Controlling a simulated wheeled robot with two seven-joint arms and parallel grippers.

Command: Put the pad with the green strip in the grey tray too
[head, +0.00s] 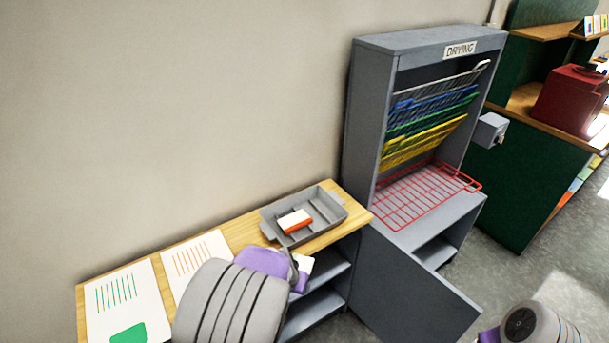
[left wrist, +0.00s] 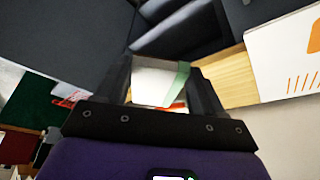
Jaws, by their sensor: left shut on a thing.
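The grey tray (head: 327,206) sits on the wooden tabletop against the wall and has dividers inside. A white pad with an orange-red strip (head: 294,221) lies in its left part. My left gripper (left wrist: 160,88) is shut on a white pad with a green strip (left wrist: 154,80), the strip toward the right finger in the left wrist view. In the head view a white part of this pad (head: 308,264) shows beside my purple left hand, in front of the tray and outside it. My right arm is at the bottom right; its gripper fingers are out of frame.
Two white sheets with green lines (head: 118,290) and orange lines (head: 197,258) lie on the wooden tabletop (head: 238,232). A grey drying cabinet (head: 368,130) stands right of the tray, its red rack (head: 425,195) lowered and a grey door panel (head: 415,290) in front.

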